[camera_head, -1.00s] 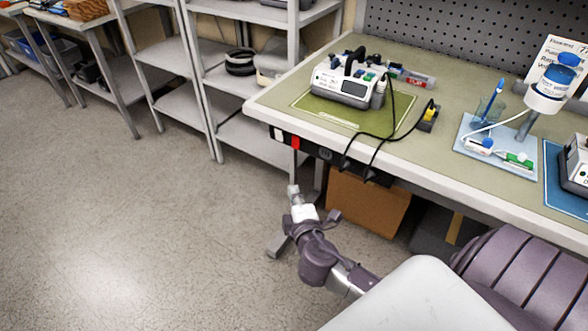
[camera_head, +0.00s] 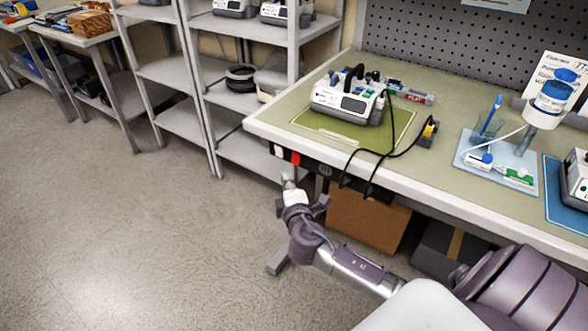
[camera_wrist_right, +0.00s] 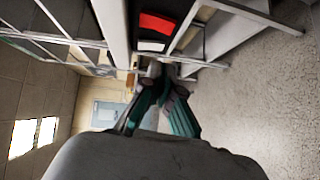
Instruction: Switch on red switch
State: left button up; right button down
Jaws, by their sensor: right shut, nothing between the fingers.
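The red switch (camera_head: 295,158) is on a dark strip under the front edge of the workbench, near its left corner. It also shows in the right wrist view (camera_wrist_right: 157,24) as a red block beside a white block (camera_wrist_right: 152,46). My right gripper (camera_head: 287,179) is shut and empty, just below the strip in the head view, with its tips close to the white block and apart from the red switch. In the wrist view its fingertips (camera_wrist_right: 160,70) are together. Whether they touch the strip cannot be told. My left gripper is not in view.
The workbench (camera_head: 470,192) carries an infusion pump (camera_head: 347,103) on a green mat. Black cables (camera_head: 372,168) hang over its front edge. A cardboard box (camera_head: 368,218) stands underneath. Grey shelves (camera_head: 185,108) stand at the left, with open floor in front.

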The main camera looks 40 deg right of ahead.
aim_at(292, 162)
jog(key=w+d, duration=0.2)
jog(key=d, duration=0.2)
jog(key=shift+w+d+f, duration=0.1)
jog(key=shift+w+f, duration=0.2)
jog(key=shift+w, duration=0.1)
jog(key=shift+w+d, duration=0.1)
jog(key=shift+d, duration=0.1)
jog(key=shift+f, duration=0.1)
